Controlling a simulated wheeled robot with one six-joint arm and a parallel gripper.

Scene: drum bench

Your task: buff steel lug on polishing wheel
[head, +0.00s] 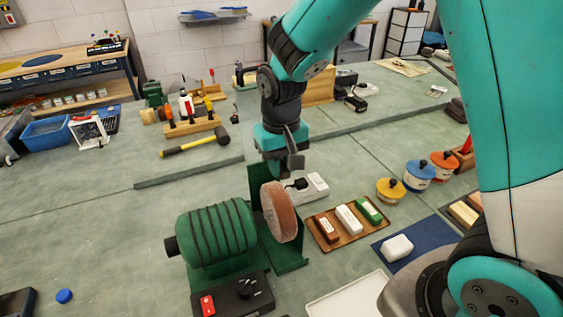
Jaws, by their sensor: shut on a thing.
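The polishing wheel (279,211) is a thick brownish-pink disc on the right end of a green ribbed motor (217,232). A green guard (262,182) stands behind and below it. My gripper (293,163) hangs over the wheel's upper edge, pointing down, with its jaws shut. A small grey piece, which I take for the steel lug, is at the jaws; its outline merges with the grey fingers. I cannot tell whether it touches the wheel.
A switch box (237,294) with a red button sits in front of the motor. A wooden tray (323,235) of compound bars lies right of the wheel, with a blue mat (408,260) and lidded pots (391,189) beyond. A yellow-handled hammer (194,145) lies behind left.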

